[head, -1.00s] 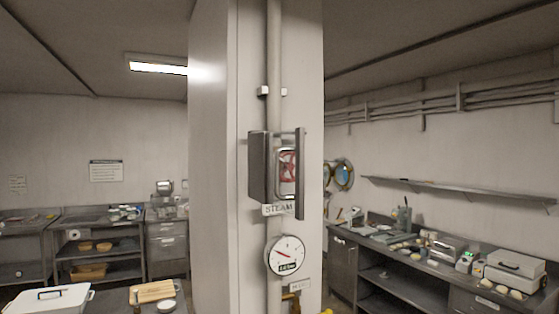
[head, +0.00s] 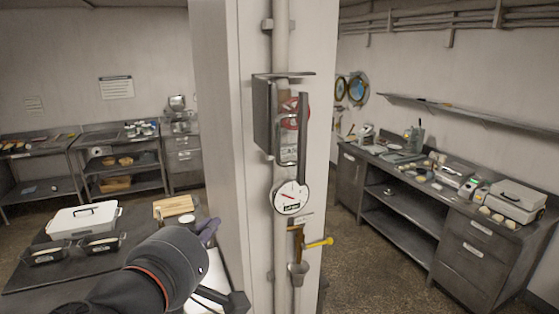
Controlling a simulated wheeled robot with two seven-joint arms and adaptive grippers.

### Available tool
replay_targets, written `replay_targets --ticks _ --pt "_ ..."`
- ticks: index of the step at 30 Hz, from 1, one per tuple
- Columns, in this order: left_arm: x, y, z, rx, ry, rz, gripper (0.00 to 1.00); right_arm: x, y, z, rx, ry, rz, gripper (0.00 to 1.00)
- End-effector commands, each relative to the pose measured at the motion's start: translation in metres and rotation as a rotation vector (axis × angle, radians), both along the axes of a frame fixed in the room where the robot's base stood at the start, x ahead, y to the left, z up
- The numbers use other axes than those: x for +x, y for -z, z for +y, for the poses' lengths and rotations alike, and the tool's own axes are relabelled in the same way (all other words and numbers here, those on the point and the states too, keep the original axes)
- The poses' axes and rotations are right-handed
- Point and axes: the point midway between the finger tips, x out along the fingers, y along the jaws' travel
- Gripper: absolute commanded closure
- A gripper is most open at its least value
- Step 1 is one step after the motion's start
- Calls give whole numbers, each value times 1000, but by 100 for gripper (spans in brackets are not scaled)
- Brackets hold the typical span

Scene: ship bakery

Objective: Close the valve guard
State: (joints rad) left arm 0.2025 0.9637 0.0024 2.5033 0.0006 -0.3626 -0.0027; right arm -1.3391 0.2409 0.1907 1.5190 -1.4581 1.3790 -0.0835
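The valve guard (head: 265,118) is a dark metal housing on the pale column, with a flat top plate. A red valve wheel (head: 290,112) shows partly inside it. A narrow upright panel (head: 304,140) stands out at its right, seen nearly edge-on, with a looped handle low beside it. The guard looks open, since the wheel is exposed.
A round gauge (head: 291,196) sits just below the guard on the vertical pipe (head: 281,50). A yellow lever (head: 319,243) sticks out right, lower down. A counter (head: 75,265) with a white lidded box (head: 85,219) is at left. A long steel bench (head: 400,215) runs along the right.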

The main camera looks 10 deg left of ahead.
Motion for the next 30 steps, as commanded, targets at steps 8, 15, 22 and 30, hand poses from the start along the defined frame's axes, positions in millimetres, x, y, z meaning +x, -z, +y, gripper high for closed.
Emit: replay_targets --ticks 8,15,22,30 --pt "0 -16 0 0 0 0 59 -61 -104 -22 85 36 -182 100" --pt "0 -19 0 0 0 0 59 -43 -108 -26 87 43 -189 100" --pt "0 -27 0 0 0 0 59 0 -108 -28 87 44 -187 100" --pt "0 -36 0 0 0 0 59 44 -107 -38 88 43 -187 100"
